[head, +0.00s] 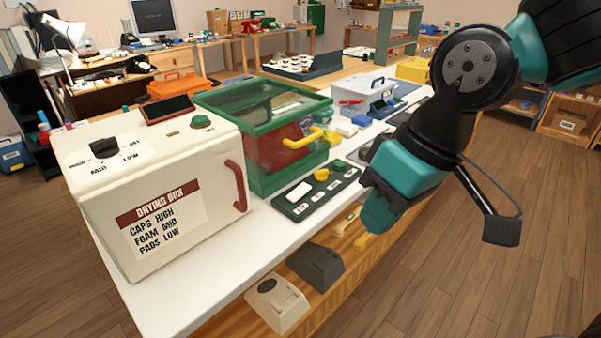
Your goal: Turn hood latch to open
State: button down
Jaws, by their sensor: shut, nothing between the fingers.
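A green-framed hood box (257,182) with clear panels stands on the white bench, its lid down. A yellow latch handle (302,138) sits on its right-hand front side, angled across the panel. I take this handle to be the hood latch. Something red shows inside the box. My gripper (376,213) is shut and empty, pointing down at the bench's front edge. It is to the right of and lower in the picture than the latch, apart from it. Its fingertips are small and partly hidden by its own body.
A dark tray (316,190) with white, yellow and green pieces lies before the hood. A lower shelf holds grey and cream housings (277,304). Open floor lies to the right.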

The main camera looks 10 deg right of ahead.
jog(key=w+f+m+t+h+p, duration=0.1)
jog(key=w+f+m, duration=0.1)
jog(key=w, duration=0.9)
jog(key=m+t+h+p, duration=0.2)
jog(key=t+p, duration=0.1)
send_near(325, 178)
jog(key=f, duration=0.2)
jog(key=s+f, duration=0.1)
jog(key=f, duration=0.3)
jog(key=shift+s+d, duration=0.2)
jog(key=shift+s, duration=0.1)
jog(key=w, duration=0.2)
jog(key=shift+w+a+r+p, duration=0.2)
jog(key=shift+w+r+p, duration=0.05)
jog(key=shift+w+p, duration=0.05)
jog(key=shift+w+a, duration=0.1)
jog(key=shift+w, duration=0.6)
jog(key=shift+w+a+f, duration=0.1)
jog(key=shift+a, duration=0.05)
